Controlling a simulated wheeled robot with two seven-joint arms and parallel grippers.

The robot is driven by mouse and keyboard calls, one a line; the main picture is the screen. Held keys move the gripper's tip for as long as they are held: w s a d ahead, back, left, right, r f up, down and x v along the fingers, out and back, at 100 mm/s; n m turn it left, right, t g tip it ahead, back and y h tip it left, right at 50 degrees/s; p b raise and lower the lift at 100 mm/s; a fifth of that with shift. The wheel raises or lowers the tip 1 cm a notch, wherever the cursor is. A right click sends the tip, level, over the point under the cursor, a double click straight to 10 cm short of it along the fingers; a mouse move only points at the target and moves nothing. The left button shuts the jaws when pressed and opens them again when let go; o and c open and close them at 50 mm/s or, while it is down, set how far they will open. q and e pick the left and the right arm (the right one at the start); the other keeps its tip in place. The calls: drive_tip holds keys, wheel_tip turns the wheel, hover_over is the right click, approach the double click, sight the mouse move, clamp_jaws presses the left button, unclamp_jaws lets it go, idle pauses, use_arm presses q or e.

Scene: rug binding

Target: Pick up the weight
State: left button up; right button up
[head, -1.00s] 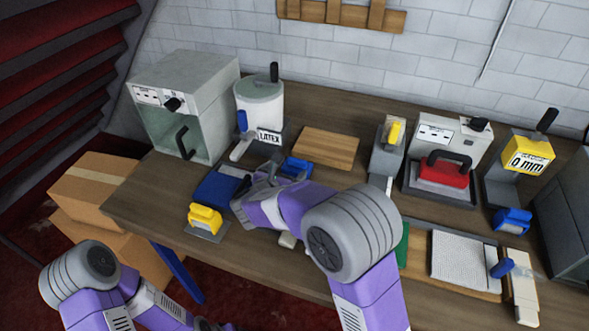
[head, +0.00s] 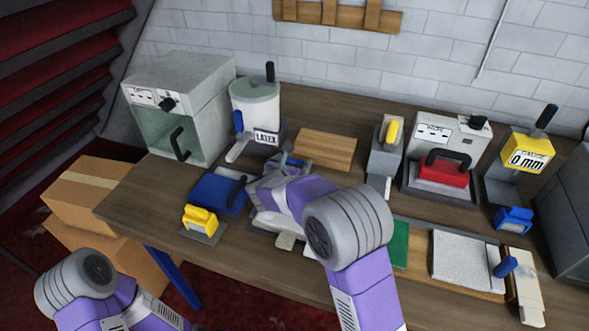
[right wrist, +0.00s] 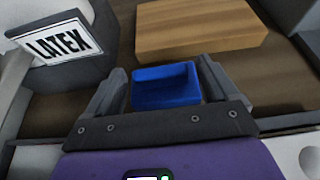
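No object carries a label as the weight. In the right wrist view a small blue block (right wrist: 166,86) sits between the spread fingers of my right gripper (right wrist: 164,88). I see no clear grip on it. In the head view my right gripper (head: 285,167) reaches down over the middle of the bench, and its arm hides much of what is there. A blue plate with a black handle (head: 213,193) lies just left of the gripper. A red block with a black handle (head: 443,172) sits on a grey machine at the right. My left gripper is out of view.
The wooden bench (head: 140,205) is crowded. A pot marked LATEX (head: 256,103) and a wooden board (head: 325,149) stand behind my right gripper. A yellow-topped tool (head: 200,220) is at the front left, and a green pad (head: 400,245) is right of my arm.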

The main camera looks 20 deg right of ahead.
clamp_jaws()
drive_tip(key=shift+r, duration=0.15)
